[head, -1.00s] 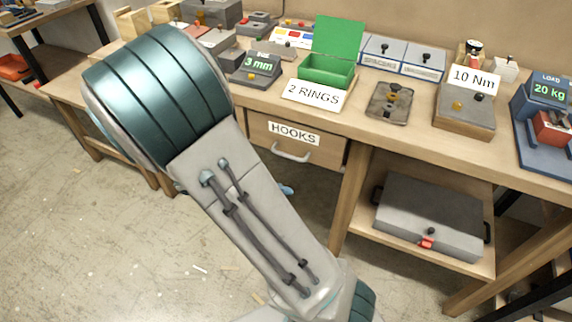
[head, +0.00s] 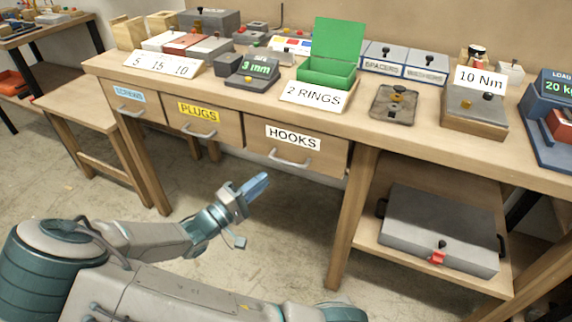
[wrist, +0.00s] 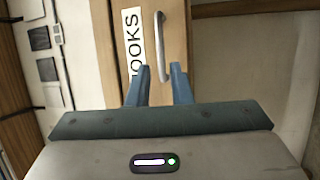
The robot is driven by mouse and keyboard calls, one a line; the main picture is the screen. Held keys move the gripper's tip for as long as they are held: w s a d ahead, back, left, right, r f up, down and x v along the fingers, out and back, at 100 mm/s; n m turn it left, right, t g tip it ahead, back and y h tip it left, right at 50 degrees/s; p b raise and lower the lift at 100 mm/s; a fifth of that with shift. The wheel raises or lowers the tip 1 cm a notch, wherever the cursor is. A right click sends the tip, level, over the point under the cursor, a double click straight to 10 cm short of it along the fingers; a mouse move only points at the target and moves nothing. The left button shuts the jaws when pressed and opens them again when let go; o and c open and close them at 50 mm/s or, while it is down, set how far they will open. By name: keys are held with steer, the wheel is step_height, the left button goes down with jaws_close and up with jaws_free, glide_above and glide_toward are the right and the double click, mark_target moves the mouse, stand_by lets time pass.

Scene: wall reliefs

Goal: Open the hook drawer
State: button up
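The hook drawer (head: 262,141) has a wooden front with a white HOOKS label (head: 293,137) and a grey bar handle (head: 290,162); it looks shut under the bench. In the head view my gripper (head: 262,180) is in front of and below the drawer's left part, apart from it. In the wrist view the gripper (wrist: 161,78) is open, its two blue fingers spread with nothing between them. The handle (wrist: 159,45) stands ahead of the gap between the fingers, running roughly along the pointing direction. The HOOKS label (wrist: 133,48) lies left of it.
The PLUGS drawer (head: 203,128) and another drawer (head: 137,104) are to the left. A bench leg (head: 350,220) and a lower shelf with a grey case (head: 437,230) are to the right. The bench top (head: 365,128) holds a green box (head: 326,72) and several devices.

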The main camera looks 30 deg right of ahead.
mark_target(286, 161)
steer(key=b+x, duration=0.1)
steer(key=x, duration=0.8)
steer(key=shift+d, duration=0.25)
jaws_close()
